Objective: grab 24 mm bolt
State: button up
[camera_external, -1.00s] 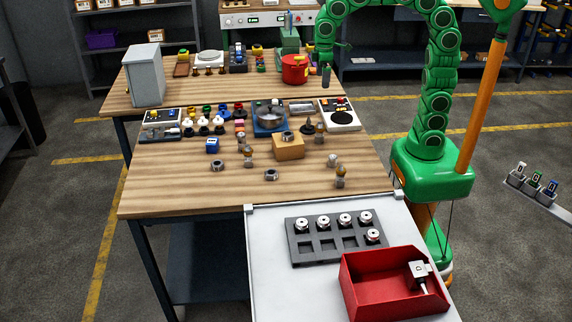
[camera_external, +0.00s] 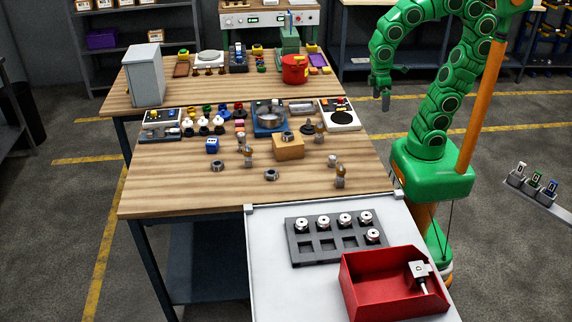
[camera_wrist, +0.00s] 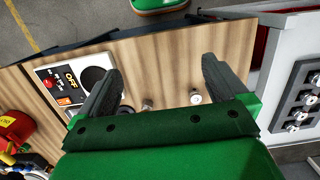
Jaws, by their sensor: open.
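Several small bolt-like pieces with brownish tops stand on the wooden bench: one near the middle (camera_external: 248,157), one near the front right edge (camera_external: 340,177), one farther back (camera_external: 320,132). I cannot tell which is the 24 mm bolt. My gripper (camera_external: 384,97) is open and empty, hanging right of the bench's right edge in the external view. In the wrist view its two dark fingers (camera_wrist: 160,66) are spread wide, with bench wood between them. Two small metal pieces, one left (camera_wrist: 147,104) and one right (camera_wrist: 195,98), show beyond the gripper's body, too small to identify.
Loose nuts (camera_external: 217,166) lie on the bench, and another sits on a wooden block (camera_external: 290,148). A black-and-white device (camera_external: 342,118) stands at the right edge. In front are a grey socket tray (camera_external: 300,252) and a red bin (camera_external: 375,300). The bench's front left is clear.

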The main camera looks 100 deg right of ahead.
jog(key=s+a+f, duration=0.1)
jog(key=s+f, duration=0.1)
jog(key=s, duration=0.4)
jog(key=shift+f, duration=0.4)
jog(key=c, duration=0.4)
